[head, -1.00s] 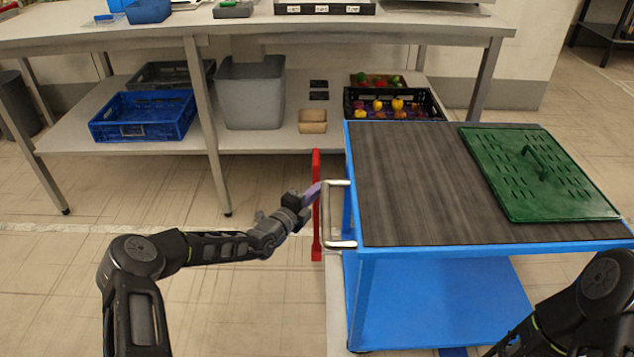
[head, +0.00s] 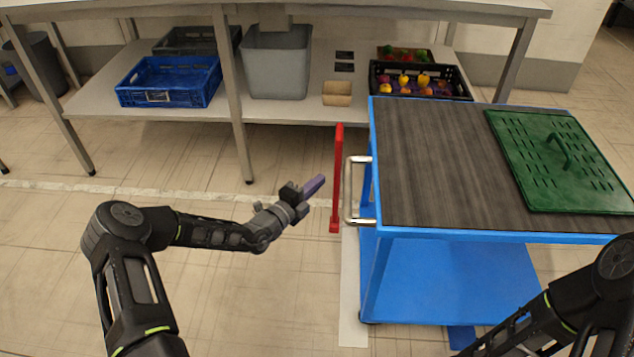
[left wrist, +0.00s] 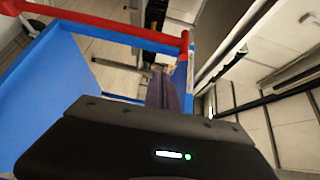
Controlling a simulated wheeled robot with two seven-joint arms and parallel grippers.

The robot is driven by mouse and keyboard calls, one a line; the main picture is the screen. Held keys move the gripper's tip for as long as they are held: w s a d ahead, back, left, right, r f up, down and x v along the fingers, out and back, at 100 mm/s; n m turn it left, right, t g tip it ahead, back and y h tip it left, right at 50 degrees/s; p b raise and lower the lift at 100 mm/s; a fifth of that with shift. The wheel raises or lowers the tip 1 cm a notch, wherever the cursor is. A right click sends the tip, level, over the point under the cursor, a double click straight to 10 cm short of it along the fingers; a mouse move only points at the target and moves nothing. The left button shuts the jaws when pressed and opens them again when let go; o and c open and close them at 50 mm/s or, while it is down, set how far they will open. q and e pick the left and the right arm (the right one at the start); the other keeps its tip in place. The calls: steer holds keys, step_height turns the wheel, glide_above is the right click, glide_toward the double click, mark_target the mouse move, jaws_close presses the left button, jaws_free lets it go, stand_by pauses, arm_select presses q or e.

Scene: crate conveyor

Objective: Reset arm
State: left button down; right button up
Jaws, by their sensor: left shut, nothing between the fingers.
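My left gripper (head: 314,187) is at the centre of the head view, with its purple fingers closed and nothing between them. It points toward the red bar (head: 338,180) beside the trolley and is apart from it in the picture. In the left wrist view, the closed fingers (left wrist: 172,90) show beyond the dark gripper body. The red bar (left wrist: 110,22) crosses the top left of that view. My right arm comes in at the lower right of the head view; its gripper is out of the picture.
A blue trolley (head: 400,236) with a metal handle (head: 348,192) stands right of my left gripper. A green lid (head: 535,195) lies on its dark top. Behind is a workbench, its lower shelf (head: 285,112) holding a blue crate (head: 133,94) and a grey bin (head: 275,70). The floor at left is clear.

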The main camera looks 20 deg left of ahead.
stand_by(0.4)
arm_select(q)
steer(key=s+d+f+m+g+h, duration=0.2)
steer(key=s+d+f+m+g, duration=0.3)
steer(key=s+d+f+m, duration=0.35)
steer(key=s+d+f+m+g+h, duration=0.2)
steer(key=s+d+f+m+g, duration=0.3)
steer(key=s+m, duration=0.5)
steer(key=s+f+m+g+y, duration=0.2)
steer(key=s+f+m+g, duration=0.15)
steer(key=s+m, duration=0.6)
steer(key=s+f+m+g+y, duration=0.2)
steer(key=s+f+m+y, duration=0.15)
steer(key=s+m, duration=0.55)
steer(key=s+d+r+m, duration=0.2)
steer(key=s+r+m, duration=0.15)
steer(key=m, duration=0.75)
step_height(320, 180, up, 24)
steer(key=p, duration=2.4)
steer(key=shift+s+d, duration=0.35)
